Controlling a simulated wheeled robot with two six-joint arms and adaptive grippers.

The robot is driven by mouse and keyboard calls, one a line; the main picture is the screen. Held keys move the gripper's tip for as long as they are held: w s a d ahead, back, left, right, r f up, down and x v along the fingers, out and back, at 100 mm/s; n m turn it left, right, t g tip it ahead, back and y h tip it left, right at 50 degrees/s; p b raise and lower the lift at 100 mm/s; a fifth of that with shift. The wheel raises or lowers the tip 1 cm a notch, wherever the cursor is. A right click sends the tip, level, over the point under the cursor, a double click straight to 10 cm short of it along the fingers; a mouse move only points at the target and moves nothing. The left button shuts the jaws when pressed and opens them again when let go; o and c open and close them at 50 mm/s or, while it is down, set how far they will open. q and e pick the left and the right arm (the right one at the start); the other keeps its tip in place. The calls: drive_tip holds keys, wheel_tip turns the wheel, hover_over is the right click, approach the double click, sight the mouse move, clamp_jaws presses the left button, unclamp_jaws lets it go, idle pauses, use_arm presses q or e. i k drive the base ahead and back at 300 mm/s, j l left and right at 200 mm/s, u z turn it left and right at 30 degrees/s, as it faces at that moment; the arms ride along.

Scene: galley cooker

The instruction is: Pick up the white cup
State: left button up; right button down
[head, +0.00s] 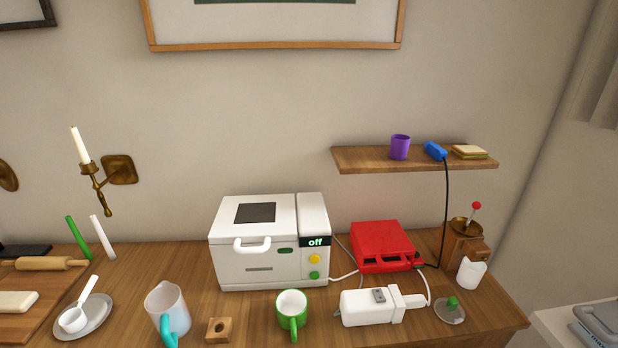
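A small white cup (471,274) stands upright at the right end of the wooden counter. It is in front of a wooden grinder-like box and behind a small clear lid with a green knob. Its rim looks uneven. Nothing holds it. Neither of my grippers shows in the head view, so I cannot see whether they are open or shut.
Near the cup are the grinder (465,247), the green-knobbed lid (450,311), a white corded appliance (367,307) and a red toaster-like box (382,247). A shelf (375,160) with a purple cup (400,147) hangs above. A green mug (292,308) stands front centre.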

sight(469, 274)
drive_tip(key=z, duration=1.25)
